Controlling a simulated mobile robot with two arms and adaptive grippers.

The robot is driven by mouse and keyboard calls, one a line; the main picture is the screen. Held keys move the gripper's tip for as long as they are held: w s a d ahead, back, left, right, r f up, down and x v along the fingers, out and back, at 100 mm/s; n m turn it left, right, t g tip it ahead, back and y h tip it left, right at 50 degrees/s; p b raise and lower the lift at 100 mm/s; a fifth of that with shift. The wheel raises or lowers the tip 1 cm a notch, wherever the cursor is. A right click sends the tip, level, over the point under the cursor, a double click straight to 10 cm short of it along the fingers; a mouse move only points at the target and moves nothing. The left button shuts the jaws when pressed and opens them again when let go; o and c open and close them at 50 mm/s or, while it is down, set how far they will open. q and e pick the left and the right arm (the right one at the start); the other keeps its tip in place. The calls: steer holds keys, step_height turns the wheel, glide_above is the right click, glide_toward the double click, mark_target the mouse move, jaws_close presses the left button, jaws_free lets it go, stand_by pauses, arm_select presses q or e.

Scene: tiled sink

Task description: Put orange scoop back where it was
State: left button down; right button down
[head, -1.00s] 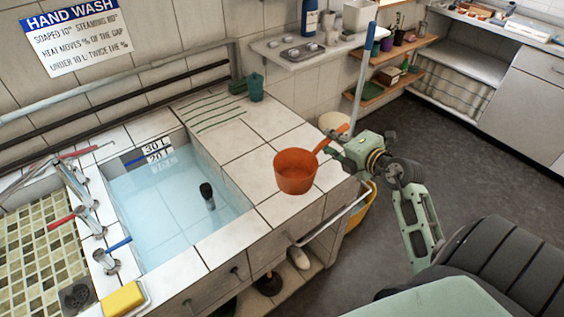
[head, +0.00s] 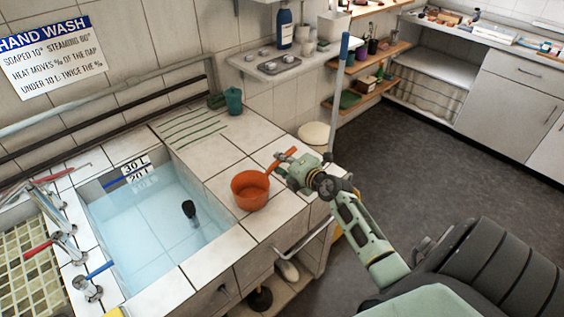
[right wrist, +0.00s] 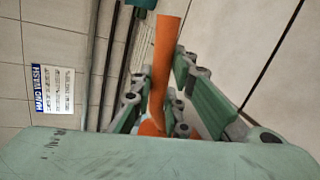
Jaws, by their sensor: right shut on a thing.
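The orange scoop (head: 250,191) is upright, with its cup over the tiled counter (head: 222,148) just right of the water basin. I cannot tell whether its base touches the tiles. My right gripper (head: 286,166) is shut on the scoop's handle, which points up and right from the cup. In the right wrist view, the orange handle (right wrist: 166,50) runs between the green fingers, and the cup is mostly hidden behind the gripper body. My left gripper is not in view.
The basin (head: 150,225) holds water and a dark upright object (head: 190,209). A green cup (head: 234,100) stands at the counter's back. A blue-topped pole (head: 344,48) rises behind my right gripper. Taps (head: 65,240) line the basin's left side. Counter tiles behind the scoop are clear.

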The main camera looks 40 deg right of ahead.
steer(key=c, duration=2.2)
jaws_free()
steer(key=shift+f, duration=0.1)
steer(key=o, duration=0.5)
steer(key=shift+r, duration=0.3)
steer(key=shift+v, duration=6.05)
